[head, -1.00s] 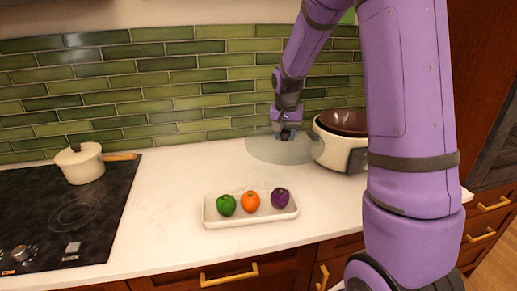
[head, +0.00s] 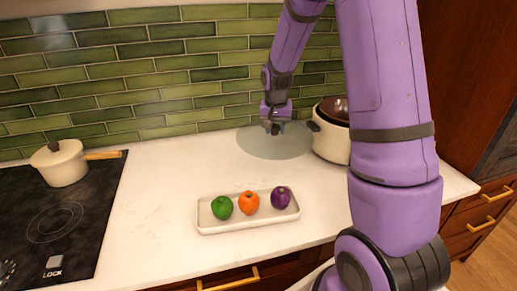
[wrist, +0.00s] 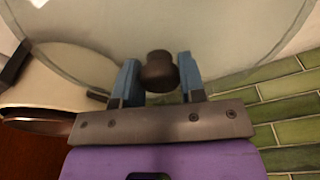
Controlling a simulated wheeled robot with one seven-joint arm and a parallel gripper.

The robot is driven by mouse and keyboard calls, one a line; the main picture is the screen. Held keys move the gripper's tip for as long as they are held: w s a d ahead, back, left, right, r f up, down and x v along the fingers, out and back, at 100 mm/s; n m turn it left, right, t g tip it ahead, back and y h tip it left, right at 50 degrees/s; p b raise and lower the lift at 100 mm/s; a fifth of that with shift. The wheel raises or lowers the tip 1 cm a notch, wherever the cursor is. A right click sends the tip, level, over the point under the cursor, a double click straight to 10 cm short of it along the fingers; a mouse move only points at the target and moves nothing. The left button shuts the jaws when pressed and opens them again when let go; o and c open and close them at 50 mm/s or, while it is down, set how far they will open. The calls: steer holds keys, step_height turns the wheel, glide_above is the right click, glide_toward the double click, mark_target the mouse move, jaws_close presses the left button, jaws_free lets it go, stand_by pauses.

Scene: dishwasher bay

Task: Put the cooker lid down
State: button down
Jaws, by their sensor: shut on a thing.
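The cooker lid (head: 262,147) is a round, see-through grey disc low over the counter, left of the cooker. In the wrist view its glass (wrist: 120,28) fills the upper part, with a dark brown knob (wrist: 159,72) in the middle. My gripper (head: 274,127) is above the lid's centre. In the wrist view its blue fingers (wrist: 160,82) stand either side of the knob and hold it. The cooker (head: 330,145) is white with a dark brown inside, open at the top, partly hidden by my arm. I cannot tell whether the lid touches the counter.
A white tray (head: 207,227) holds a green pepper (head: 222,207), an orange vegetable (head: 249,203) and a purple one (head: 281,198). A cream pot (head: 60,165) stands on the black stove (head: 80,215) at left. The counter (head: 155,175) between stove and lid is clear.

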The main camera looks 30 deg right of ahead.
step_height(320, 180, down, 9)
steer(key=shift+r, duration=0.15)
steer(key=shift+w+f, duration=0.15)
steer(key=shift+f, duration=0.05)
steer(key=w+d, duration=0.1)
steer(key=w, duration=0.4)
steer(key=w+d+f, duration=0.1)
steer(key=w, duration=0.4)
steer(key=w+d, duration=0.1)
steer(key=w, duration=0.4)
steer(key=shift+w+d+f, duration=0.1)
steer(key=shift+d+f, duration=0.15)
steer(key=shift+f, duration=1.75)
steer(key=c, duration=0.7)
jaws_free()
steer(key=shift+f, duration=0.15)
